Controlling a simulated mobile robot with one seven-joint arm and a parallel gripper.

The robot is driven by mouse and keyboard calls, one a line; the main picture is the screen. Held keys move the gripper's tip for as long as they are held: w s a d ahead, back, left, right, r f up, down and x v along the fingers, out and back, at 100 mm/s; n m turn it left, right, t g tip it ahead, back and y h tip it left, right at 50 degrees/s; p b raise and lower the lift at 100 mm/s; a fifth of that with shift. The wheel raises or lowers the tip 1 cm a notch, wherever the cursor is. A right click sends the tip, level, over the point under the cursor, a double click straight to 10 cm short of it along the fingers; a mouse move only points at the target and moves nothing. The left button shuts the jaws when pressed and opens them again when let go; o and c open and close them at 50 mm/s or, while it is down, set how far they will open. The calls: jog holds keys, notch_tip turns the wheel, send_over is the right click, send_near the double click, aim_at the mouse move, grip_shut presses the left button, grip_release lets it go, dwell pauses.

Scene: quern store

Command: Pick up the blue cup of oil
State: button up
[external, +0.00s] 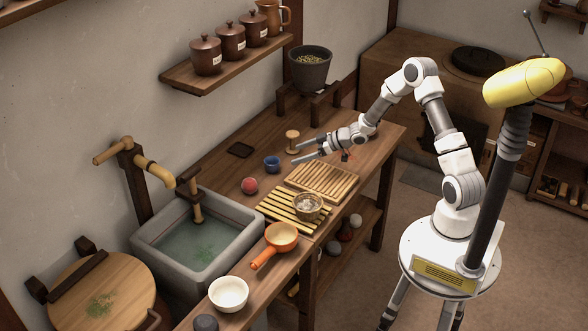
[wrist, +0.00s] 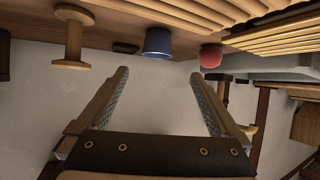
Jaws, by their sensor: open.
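The small blue cup (external: 272,164) stands upright on the wooden counter, between a red ball and a wooden spool. Its contents cannot be made out. In the wrist view, where the scene appears upside down, the blue cup (wrist: 157,43) lies beyond and between the fingertips. My gripper (external: 295,155) is open and empty, just to the right of the cup in the external view, with its fingers pointing toward it. Both fingers of my gripper (wrist: 160,76) show apart in the wrist view, and neither touches the cup.
The wooden spool (external: 292,141) stands close to my gripper. The red ball (external: 250,185) is on the cup's other side. Slatted wooden racks (external: 328,180) lie in front, one bearing a small bowl (external: 308,206). A dark flat tile (external: 240,150) lies behind. A stone sink (external: 160,250) is left.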

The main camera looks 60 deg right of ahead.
aim_at(276, 160)
jog(key=x, duration=0.5)
jog(key=shift+w+a+f+b, duration=0.1)
jog(key=shift+w+f+b, duration=0.05)
jog(key=shift+w+b, duration=0.2)
jog(key=shift+d+b+x, duration=0.15)
jog(key=shift+b+x, duration=0.15)
jog(key=shift+x, duration=0.95)
jog(key=shift+d+b+x, duration=0.1)
jog(key=shift+b+x, duration=0.15)
jog(key=shift+x, duration=1)
jog(key=shift+w, duration=0.1)
jog(key=c, duration=1.4)
